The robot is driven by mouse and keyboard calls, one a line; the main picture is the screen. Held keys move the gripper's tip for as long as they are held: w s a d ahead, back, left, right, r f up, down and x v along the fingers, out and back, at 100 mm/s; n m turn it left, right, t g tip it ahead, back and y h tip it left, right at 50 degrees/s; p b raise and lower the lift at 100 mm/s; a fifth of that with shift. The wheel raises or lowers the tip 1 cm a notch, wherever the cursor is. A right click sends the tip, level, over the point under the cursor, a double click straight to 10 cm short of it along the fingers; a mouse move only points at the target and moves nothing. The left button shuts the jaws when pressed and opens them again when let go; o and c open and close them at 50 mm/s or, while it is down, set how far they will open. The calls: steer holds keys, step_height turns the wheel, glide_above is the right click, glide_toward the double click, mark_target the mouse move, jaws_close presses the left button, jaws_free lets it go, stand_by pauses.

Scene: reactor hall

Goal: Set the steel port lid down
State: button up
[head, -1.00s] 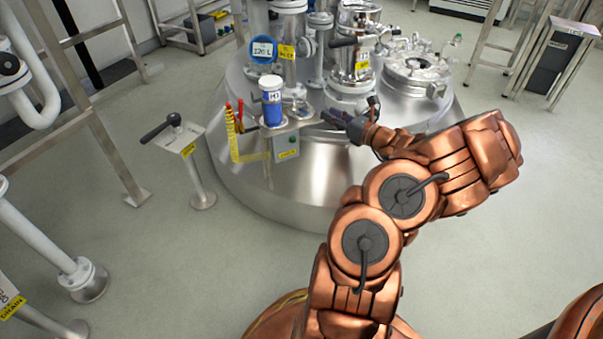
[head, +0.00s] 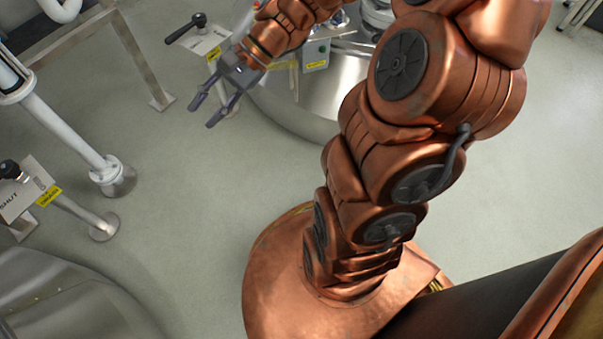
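My gripper (head: 201,115) hangs at the upper left of the head view, its two dark fingers spread apart and pointing down to the left. Nothing is between them. It is in front of the left side of the steel vessel (head: 292,106), over the grey floor in the picture. I cannot make out the steel port lid in this view. The vessel's top is mostly outside the frame or hidden behind my arm.
A post with a black lever handle (head: 186,28) stands just behind the gripper. White pipework (head: 58,118) and a "SHUT" valve plate (head: 22,200) are at the left. A rounded steel surface (head: 75,300) fills the lower left. The middle floor is clear.

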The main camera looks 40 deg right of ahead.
steer(key=s+a+f+n+g+h, duration=0.25)
steer(key=s+n+g+h, duration=0.35)
steer(key=s, duration=0.7)
steer(key=s+d+n+t+h, duration=0.1)
steer(key=s+d+n+h, duration=0.4)
steer(key=s+d, duration=0.3)
steer(key=shift+s+f+n, duration=0.35)
steer(key=shift+f+n, duration=0.05)
steer(key=shift+f, duration=0.05)
step_height(320, 180, up, 40)
steer(key=t+p, duration=0.2)
steer(key=p, duration=3.6)
steer(key=shift+w, duration=0.35)
